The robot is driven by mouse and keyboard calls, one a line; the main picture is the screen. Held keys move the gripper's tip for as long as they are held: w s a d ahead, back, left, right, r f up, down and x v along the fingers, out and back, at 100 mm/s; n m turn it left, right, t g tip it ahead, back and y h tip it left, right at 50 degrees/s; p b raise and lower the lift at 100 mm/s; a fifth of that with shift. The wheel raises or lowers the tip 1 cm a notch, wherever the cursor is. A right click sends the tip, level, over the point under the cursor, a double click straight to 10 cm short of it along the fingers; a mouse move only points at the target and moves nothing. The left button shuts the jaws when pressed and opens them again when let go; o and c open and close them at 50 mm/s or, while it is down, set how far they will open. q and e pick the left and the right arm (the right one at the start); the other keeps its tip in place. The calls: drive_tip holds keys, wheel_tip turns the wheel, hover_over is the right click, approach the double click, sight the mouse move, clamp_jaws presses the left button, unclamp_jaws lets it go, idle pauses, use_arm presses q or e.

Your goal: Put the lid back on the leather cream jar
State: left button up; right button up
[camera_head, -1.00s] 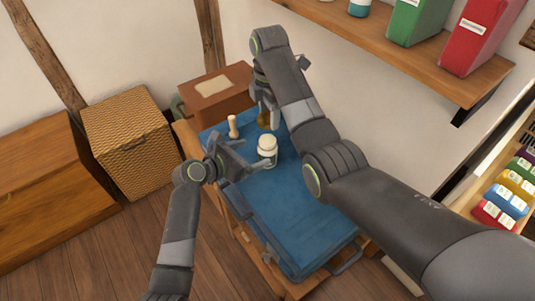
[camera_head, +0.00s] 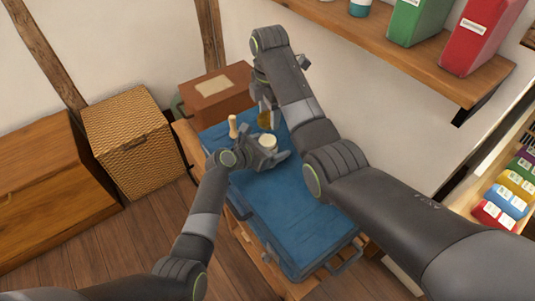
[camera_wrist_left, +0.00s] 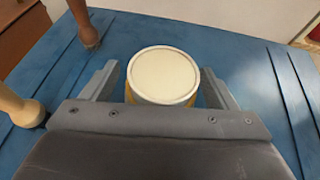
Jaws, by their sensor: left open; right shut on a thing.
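The cream jar (camera_head: 268,141) stands upright on the blue surface. In the left wrist view its round, pale top (camera_wrist_left: 163,75) faces up, with yellow below its rim; I cannot tell whether this is cream or a cover. My left gripper (camera_head: 271,149) is open, its fingers (camera_wrist_left: 161,78) on either side of the jar. I cannot tell whether they touch it. My right gripper (camera_head: 266,103) is beyond the jar, shut on a gold-brown thing (camera_head: 264,119), partly hidden by the fingers. Whether that is the lid is unclear.
A pale wooden peg-like piece (camera_head: 232,126) stands left of the jar; it also shows in the left wrist view (camera_wrist_left: 20,105). A brown box (camera_head: 203,100) stands behind. The near part of the blue surface (camera_head: 300,225) is clear. A wall shelf (camera_head: 440,70) overhangs at right.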

use_arm(q)
drive_tip(key=c, duration=1.5)
use_arm(e)
hover_over(269, 140)
drive_tip(key=shift+w+f, duration=0.15)
drive_tip(key=shift+f, duration=2.35)
drive_tip(key=shift+f, duration=0.9)
drive_tip(key=shift+f, duration=0.55)
use_arm(q)
clamp_jaws()
use_arm(e)
drive_tip(key=shift+m, duration=1.7)
